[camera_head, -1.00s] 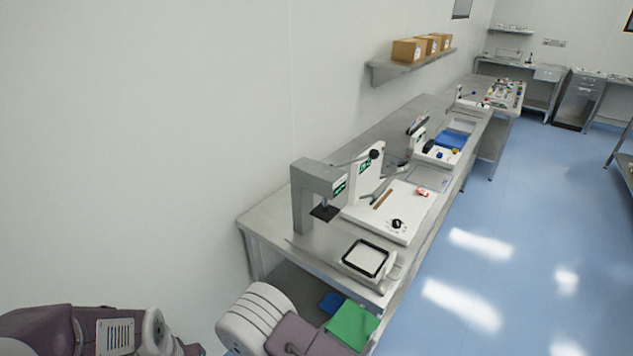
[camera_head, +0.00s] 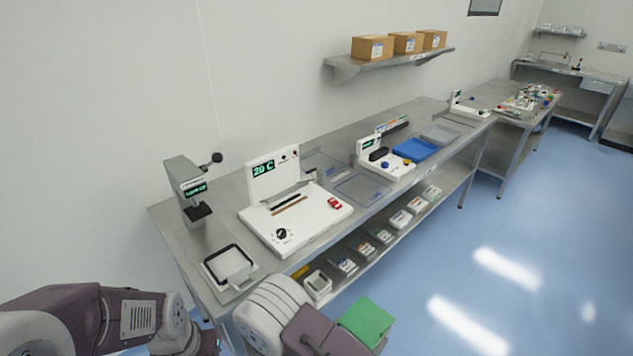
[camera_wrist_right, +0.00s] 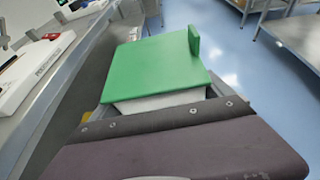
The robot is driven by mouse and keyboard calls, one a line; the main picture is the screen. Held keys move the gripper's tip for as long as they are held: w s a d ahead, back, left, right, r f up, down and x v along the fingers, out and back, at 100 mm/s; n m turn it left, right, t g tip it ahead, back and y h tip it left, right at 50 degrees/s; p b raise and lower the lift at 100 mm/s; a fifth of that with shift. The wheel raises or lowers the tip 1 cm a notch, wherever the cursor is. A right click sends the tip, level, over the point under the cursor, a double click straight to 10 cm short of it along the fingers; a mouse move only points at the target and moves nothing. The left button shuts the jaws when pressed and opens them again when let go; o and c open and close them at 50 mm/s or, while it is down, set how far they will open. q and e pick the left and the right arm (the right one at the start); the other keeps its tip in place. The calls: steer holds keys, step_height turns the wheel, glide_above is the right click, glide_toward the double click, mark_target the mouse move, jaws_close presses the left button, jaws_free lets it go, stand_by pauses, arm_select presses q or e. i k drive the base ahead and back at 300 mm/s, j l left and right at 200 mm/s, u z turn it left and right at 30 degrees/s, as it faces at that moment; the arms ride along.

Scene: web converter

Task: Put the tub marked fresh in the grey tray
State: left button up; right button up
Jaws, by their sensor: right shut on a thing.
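A tub with a green lid (camera_head: 367,322) is held by my right gripper (camera_head: 338,338), low beside the bench's front edge. In the right wrist view its flat green lid (camera_wrist_right: 160,70) has a raised tab at the right, with a white body below. No "fresh" marking is readable on it. My right gripper (camera_wrist_right: 165,108) is shut on this tub; its fingertips are mostly hidden. A grey tray (camera_head: 441,136) lies on the bench, just beyond a blue tray (camera_head: 415,149). My left arm shows at the lower left; its gripper's jaws are not seen.
The bench (camera_head: 222,292) carries a white heat-sealer plate (camera_head: 318,213), a press (camera_head: 185,185), a framed scale (camera_head: 229,266) and a small white device (camera_head: 392,166). Several small tubs stand on its lower shelf (camera_head: 420,218). Boxes (camera_head: 372,48) sit on a wall shelf. The blue floor at right is clear.

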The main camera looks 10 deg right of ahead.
mark_target(442, 136)
steer(key=i+l, duration=0.15)
steer(key=l, duration=0.25)
steer(key=i+l+u, duration=0.1)
steer(key=l, duration=0.25)
steer(key=i+l, duration=0.2)
steer(key=l, duration=0.2)
steer(key=i+l, duration=0.15)
steer(key=l, duration=0.25)
steer(key=i+l+u, duration=0.1)
steer(key=l, duration=0.3)
steer(key=i+l, duration=0.15)
steer(key=l, duration=0.25)
steer(key=i+l, duration=0.15)
steer(key=l, duration=0.25)
steer(key=i+l+u, duration=0.1)
steer(key=l, duration=0.3)
steer(key=i+l, duration=0.15)
steer(key=l, duration=0.2)
steer(key=i+l, duration=0.15)
steer(key=l, duration=0.15)
steer(key=i+l, duration=0.15)
steer(key=l, duration=0.2)
steer(key=i+l, duration=0.15)
steer(key=l, duration=0.15)
steer(key=i+l+u, duration=0.1)
steer(key=l, duration=0.25)
steer(key=i, duration=0.1)
